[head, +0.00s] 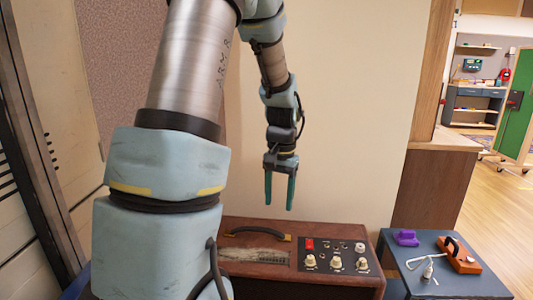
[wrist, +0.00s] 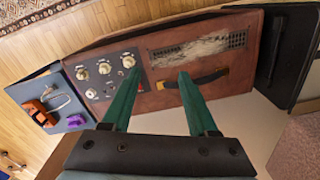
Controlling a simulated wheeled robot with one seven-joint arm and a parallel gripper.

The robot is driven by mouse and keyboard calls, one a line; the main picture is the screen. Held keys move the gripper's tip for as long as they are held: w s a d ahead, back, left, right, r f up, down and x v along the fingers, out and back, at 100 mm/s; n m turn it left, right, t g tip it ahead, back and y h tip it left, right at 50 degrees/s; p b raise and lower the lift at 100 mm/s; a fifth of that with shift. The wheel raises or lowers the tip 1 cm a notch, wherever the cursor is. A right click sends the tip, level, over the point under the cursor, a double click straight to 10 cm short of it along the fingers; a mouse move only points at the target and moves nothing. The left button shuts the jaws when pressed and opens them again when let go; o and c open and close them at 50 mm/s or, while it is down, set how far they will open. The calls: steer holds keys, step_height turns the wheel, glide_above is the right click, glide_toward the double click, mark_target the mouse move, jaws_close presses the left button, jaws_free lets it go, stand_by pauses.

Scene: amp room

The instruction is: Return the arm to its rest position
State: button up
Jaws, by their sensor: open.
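My gripper (head: 279,192) hangs fingers down above the brown amplifier (head: 240,225) in the head view. Its two green fingers are apart, with nothing between them. In the wrist view, my gripper (wrist: 160,82) is also open and empty, and the amplifier (wrist: 195,98) lies beyond the fingertips. The amplifier has a handle (wrist: 197,78), a torn grille, and a black panel with several knobs (head: 337,260) and a red switch (head: 310,244). My arm comes down from the top of the head view and covers part of the left side.
Right of the amplifier, a dark blue table (head: 455,290) holds a purple object (head: 405,237), an orange-brown block (head: 460,254) and a small metal piece (head: 428,271). A pale wall (head: 340,120) stands behind. A wooden post (head: 432,75) and open floor (head: 510,200) are at the right.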

steer(key=s+a+n+t, duration=0.2)
steer(key=s+a+n, duration=0.2)
steer(key=s+a, duration=0.6)
step_height(320, 180, up, 15)
steer(key=p, duration=1.4)
steer(key=shift+s+f+h, duration=0.2)
steer(key=shift+s+h, duration=0.05)
steer(key=shift+h, duration=0.05)
